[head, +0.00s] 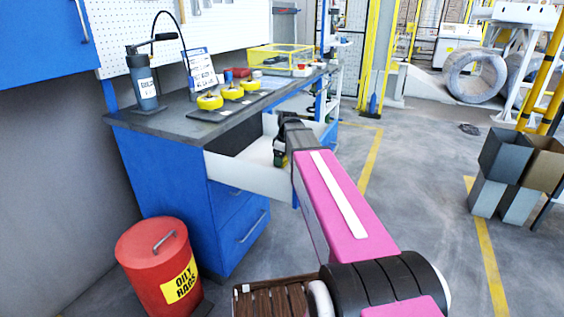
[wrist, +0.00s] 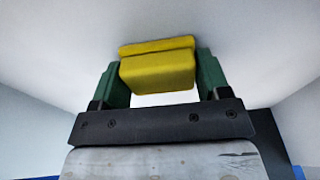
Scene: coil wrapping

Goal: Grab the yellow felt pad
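The yellow felt pad (wrist: 157,72) shows in the wrist view as a thick yellow block with a second yellow layer or piece behind it. I cannot tell whether these are one piece or two. My gripper (wrist: 162,72) has its green fingers on the left and right sides of the yellow block, with no clear gap at either side. In the head view my gripper (head: 280,158) reaches down into an open white drawer (head: 247,174) of the blue workbench. The pad is hidden there behind the drawer front and my arm.
The drawer walls stand close around my gripper. On the grey worktop (head: 160,123) are several yellow rolls (head: 210,102), a dark pump bottle (head: 144,88) and a yellow-framed clear box (head: 280,57). A red oily rags bin (head: 150,255) stands on the floor.

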